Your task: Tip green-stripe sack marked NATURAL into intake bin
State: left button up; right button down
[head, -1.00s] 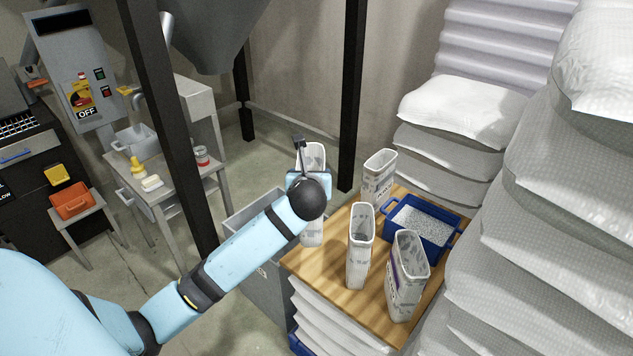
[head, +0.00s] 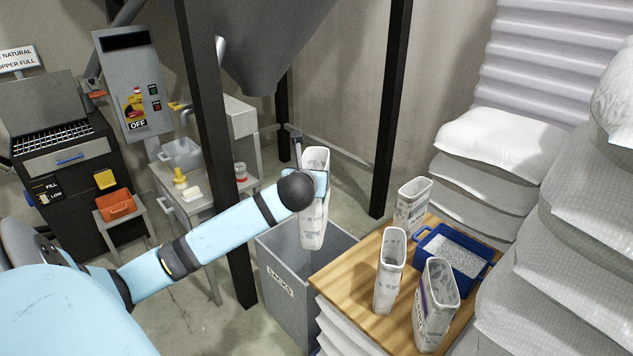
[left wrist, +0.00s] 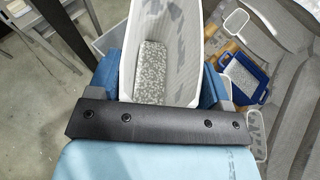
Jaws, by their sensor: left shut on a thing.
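My left gripper (head: 314,184) is shut on a white open-topped sack (head: 314,232) and holds it upright in the air above the grey SACKS bin. In the left wrist view, the jaws (left wrist: 160,85) grip the sack (left wrist: 186,50) from both sides, and speckled pellets show inside it. Its marking and stripe colour cannot be read. A black bin with a grate (head: 60,140), marked FILL and LOW, stands at the far left near a sign reading NATURAL and HOPPER FULL; it looks like the intake bin. My right gripper is not in view.
The SACKS bin (head: 279,281) stands beside a wooden board (head: 345,283). Three open sacks, one purple-striped (head: 436,306), and a blue tray of pellets (head: 487,264) stand there. A dark post (head: 215,150) and side table (head: 200,203) lie between the held sack and grated bin.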

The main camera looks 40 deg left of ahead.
pick_arm(q)
jog(key=s+d+f+m+h, duration=0.2)
jog(key=s+d+f, duration=0.1)
jog(key=d, duration=0.5)
jog(key=s+d+f+m+t+h, duration=0.1)
jog(key=s+d+f+m+h, duration=0.1)
jog(key=d+f, duration=0.4)
jog(key=s+d+f+m+t+h, duration=0.1)
jog(key=s+d+f, duration=0.4)
jog(key=d, duration=0.7)
jog(key=shift+s+f+m+h, duration=0.2)
jog(key=shift+s+m+h, duration=0.2)
jog(key=shift+m+h, duration=0.65)
